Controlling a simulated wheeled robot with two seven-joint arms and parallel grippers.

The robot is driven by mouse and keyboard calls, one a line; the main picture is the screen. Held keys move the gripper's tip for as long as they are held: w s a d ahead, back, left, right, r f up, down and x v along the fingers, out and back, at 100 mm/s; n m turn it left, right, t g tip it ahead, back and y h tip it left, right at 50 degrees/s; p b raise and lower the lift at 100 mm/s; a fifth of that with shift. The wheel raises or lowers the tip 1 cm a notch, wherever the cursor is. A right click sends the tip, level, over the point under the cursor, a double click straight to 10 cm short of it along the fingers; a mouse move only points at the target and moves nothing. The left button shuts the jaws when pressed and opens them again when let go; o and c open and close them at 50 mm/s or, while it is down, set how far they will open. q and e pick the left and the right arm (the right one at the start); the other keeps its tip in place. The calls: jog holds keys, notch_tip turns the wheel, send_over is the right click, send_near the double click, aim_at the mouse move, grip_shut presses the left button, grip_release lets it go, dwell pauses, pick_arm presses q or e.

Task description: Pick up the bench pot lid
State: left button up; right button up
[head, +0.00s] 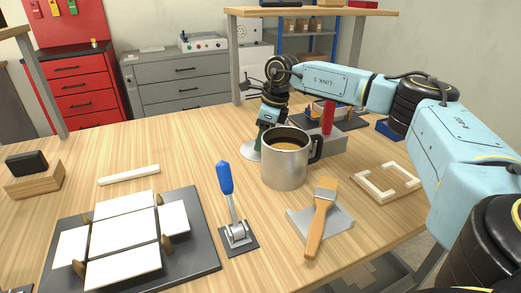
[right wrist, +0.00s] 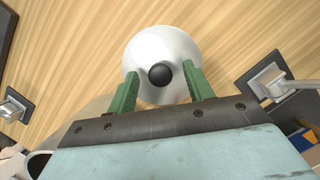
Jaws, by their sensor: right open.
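The pot lid is a pale round disc with a black ball knob, lying on the wooden table in the right wrist view (right wrist: 160,45). In the head view only its left edge (head: 251,152) shows, behind the metal pot (head: 285,165), which has a handle and brown contents. My right gripper (right wrist: 161,75) is open, its green fingers apart on either side of the knob, with nothing held. In the head view the right gripper (head: 263,133) is over the lid, partly hidden by the pot. My left gripper is out of view.
A blue-handled toggle clamp (head: 227,190) and a brush (head: 319,215) on a grey plate stand in front. A dark board (head: 190,262) with white panels lies front left. A red-handled tool (head: 328,118) is right of the gripper.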

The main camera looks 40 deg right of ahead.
jog(key=shift+c, duration=0.2)
jog(key=c, duration=1)
jog(key=shift+r, duration=0.15)
jog(key=shift+c, duration=0.2)
